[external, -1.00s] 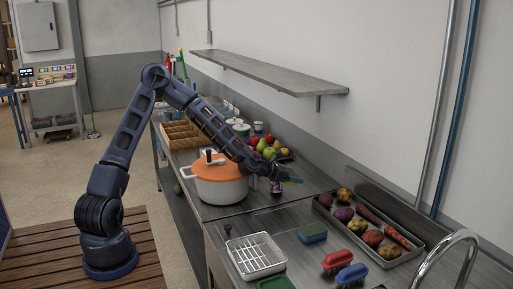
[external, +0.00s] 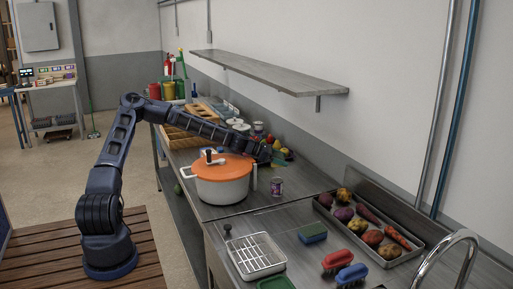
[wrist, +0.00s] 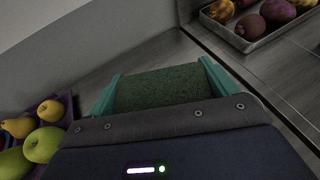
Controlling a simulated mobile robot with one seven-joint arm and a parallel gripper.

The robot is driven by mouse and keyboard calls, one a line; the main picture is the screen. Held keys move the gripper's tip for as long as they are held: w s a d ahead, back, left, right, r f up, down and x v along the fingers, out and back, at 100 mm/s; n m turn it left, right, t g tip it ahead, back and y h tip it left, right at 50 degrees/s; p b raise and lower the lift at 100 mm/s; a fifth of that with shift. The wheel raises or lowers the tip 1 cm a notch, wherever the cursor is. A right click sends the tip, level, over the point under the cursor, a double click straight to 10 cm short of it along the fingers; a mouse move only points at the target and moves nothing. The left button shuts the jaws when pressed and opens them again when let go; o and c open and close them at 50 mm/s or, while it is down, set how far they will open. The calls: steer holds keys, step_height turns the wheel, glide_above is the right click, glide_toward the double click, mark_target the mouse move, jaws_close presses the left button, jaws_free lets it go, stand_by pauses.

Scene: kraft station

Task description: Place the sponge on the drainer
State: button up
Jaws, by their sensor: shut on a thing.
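My gripper (wrist: 158,92) is shut on a sponge (wrist: 160,84), whose dark green rough face shows between the teal fingers in the wrist view. In the external view my gripper (external: 280,157) is over the far part of the counter, behind the orange-lidded pot; the held sponge is too small there to make out clearly. The drainer (external: 256,256), a white wire rack in a tray, stands on the near counter at bottom centre, well apart from my gripper. I see nothing lying on it.
A white pot (external: 222,190) with an orange lid stands left of my gripper. A small purple can (external: 277,187) is beside it. Another sponge (external: 312,232), blue and green, and two brushes (external: 338,261) lie right of the drainer. A vegetable tray (external: 365,228) is farther right.

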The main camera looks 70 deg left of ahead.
steer(key=s+a+r, duration=0.1)
steer(key=s+a, duration=0.1)
steer(key=a, duration=0.9)
step_height(320, 180, up, 8)
steer(key=n+y, duration=0.2)
steer(key=y, duration=0.1)
glide_above(190, 154)
steer(key=shift+d+t, duration=0.2)
steer(key=shift+t, duration=0.2)
step_height(190, 154, down, 20)
steer(key=shift+r, duration=0.2)
steer(key=o, duration=0.9)
steer(key=shift+c, duration=0.2)
